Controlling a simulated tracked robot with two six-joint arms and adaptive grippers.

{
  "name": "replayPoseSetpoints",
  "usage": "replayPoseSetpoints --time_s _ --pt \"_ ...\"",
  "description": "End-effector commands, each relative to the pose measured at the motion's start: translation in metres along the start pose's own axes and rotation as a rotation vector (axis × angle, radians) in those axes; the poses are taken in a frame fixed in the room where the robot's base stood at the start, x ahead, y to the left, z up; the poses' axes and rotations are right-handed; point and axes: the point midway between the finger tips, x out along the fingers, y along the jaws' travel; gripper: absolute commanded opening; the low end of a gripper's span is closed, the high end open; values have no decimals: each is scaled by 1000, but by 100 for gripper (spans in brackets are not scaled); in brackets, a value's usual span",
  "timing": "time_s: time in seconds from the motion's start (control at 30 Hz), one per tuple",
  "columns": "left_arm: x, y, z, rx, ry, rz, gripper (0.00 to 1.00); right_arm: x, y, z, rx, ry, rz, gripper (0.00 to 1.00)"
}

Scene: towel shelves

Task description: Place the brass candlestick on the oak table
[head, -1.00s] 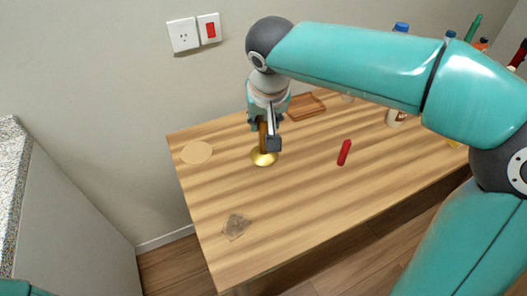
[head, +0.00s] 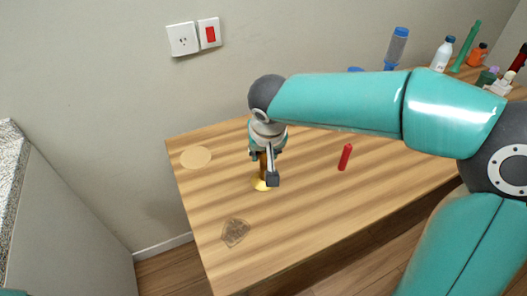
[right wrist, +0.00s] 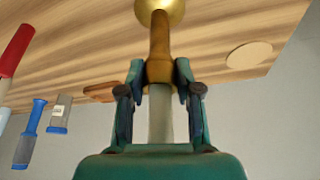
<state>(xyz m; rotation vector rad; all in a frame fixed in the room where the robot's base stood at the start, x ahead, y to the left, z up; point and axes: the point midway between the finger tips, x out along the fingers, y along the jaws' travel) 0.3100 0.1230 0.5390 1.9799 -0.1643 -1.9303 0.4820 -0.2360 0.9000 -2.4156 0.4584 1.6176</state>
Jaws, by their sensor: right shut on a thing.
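The brass candlestick (head: 261,185) is upright over the left part of the oak table (head: 315,195), its round golden base low at the wooden top. I cannot tell for sure whether the base touches the table. My right gripper (head: 268,171) is shut on its stem and hides most of it in the head view. In the right wrist view, the gripper's fingers (right wrist: 160,80) sit on both sides of the brown-gold stem (right wrist: 160,38), with the round base beyond at the top edge. My left gripper is not in view.
A round tan disc (head: 195,157) and a brownish flat square (head: 235,231) lie left and in front of the candlestick. A red stick-like object (head: 345,157) is to the right. Several bottles, one white (head: 442,54), stand at back right. A wooden tray (right wrist: 100,92) shows in the right wrist view.

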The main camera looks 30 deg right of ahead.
Motion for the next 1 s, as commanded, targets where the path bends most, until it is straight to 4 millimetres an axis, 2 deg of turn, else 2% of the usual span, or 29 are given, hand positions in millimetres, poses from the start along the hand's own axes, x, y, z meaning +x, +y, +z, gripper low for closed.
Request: replayPoseSetpoints --time_s 0.03,0.07,0.2,0.47,0.63,0.77,1.0 --pt "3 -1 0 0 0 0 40 2 0 1 0 1 -1 0" --pt "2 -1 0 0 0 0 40 1 0 0 0 0 0 39" --pt "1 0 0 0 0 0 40 1 0 0 0 0 0 59" --pt "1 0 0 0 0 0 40 1 0 0 1 0 0 59" --pt "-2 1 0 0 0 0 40 -7 0 -1 1 2 -1 59" --pt "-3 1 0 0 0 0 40 -26 0 -1 0 4 -2 59" --pt "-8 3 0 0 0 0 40 -75 0 -2 1 5 -3 59"
